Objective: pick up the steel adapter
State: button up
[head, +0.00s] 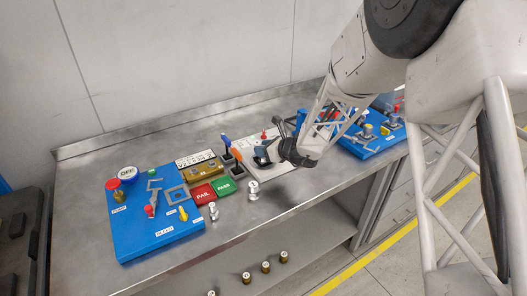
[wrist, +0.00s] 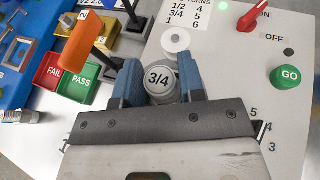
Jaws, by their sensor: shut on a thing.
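My gripper (wrist: 160,68) is shut on a round steel adapter (wrist: 160,82) with a "3/4" label on its top. One blue finger presses on each side of it. The adapter is over the white panel, just in front of a round white fitting (wrist: 176,40). I cannot tell whether it touches the panel. In the head view my gripper (head: 265,155) is over the white station at the middle of the bench, and the adapter is mostly hidden there. Two other steel fittings stand on the bench, one nearer (head: 213,211) and one further right (head: 253,190).
The white panel carries a red switch (wrist: 264,17) and a green GO button (wrist: 288,76). A blue board (head: 150,245) is further left. Several brass fittings (head: 266,267) stand lower, in front.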

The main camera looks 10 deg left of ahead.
notch_tip(320, 180, up, 2)
jog(key=shift+r, duration=0.1)
jog(key=shift+s+d+r, duration=0.15)
jog(key=shift+s+r, duration=0.05)
jog(key=shift+s, duration=0.05)
jog(key=s+d, duration=0.3)
jog(key=s, duration=0.4)
jog(key=s+d+r, duration=0.1)
jog(key=s+d, duration=0.3)
jog(key=s, duration=0.2)
jog(key=shift+s+r, duration=0.2)
jog(key=shift+s, duration=0.15)
